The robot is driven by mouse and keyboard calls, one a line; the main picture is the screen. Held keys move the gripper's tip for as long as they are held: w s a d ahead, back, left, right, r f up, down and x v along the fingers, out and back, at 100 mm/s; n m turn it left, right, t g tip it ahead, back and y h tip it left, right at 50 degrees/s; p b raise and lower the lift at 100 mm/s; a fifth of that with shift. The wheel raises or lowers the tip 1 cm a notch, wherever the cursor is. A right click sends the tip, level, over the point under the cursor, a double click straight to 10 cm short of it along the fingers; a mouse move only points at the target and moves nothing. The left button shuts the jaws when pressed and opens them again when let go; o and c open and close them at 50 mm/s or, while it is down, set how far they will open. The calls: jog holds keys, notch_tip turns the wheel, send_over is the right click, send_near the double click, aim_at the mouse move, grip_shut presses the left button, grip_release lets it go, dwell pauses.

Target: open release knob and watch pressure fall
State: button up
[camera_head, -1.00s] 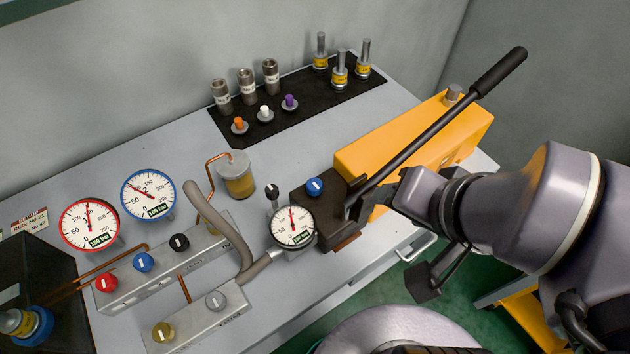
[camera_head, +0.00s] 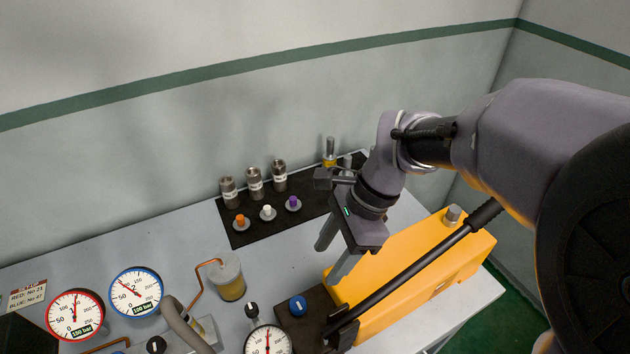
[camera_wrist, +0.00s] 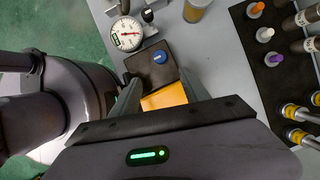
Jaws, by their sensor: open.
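The yellow hand pump (camera_head: 400,262) stands on the bench with a black block (camera_head: 308,318) at its left end. A blue knob (camera_head: 298,305) with a white mark sits on that block and also shows in the wrist view (camera_wrist: 160,56). A white pressure gauge (camera_head: 267,341) beside the block is cut off below in the head view; its whole dial shows in the wrist view (camera_wrist: 127,34), with the figures too small to read. My gripper (camera_head: 331,262) is open and empty, pointing down above the pump's left end. Its fingers are apart from the blue knob.
The pump's black lever (camera_head: 420,265) slants up to the right. A red-rimmed gauge (camera_head: 75,315) and a blue-rimmed gauge (camera_head: 136,291) stand at left. A clear yellowish reservoir (camera_head: 229,280) stands left of the knob. A black mat (camera_head: 247,236) holds several fittings and coloured plugs.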

aim_at(299, 303)
jog(key=b+x, duration=0.5)
jog(key=x, duration=0.9)
jog(key=shift+f+b, duration=0.3)
jog(key=shift+f, duration=0.15)
grip_shut()
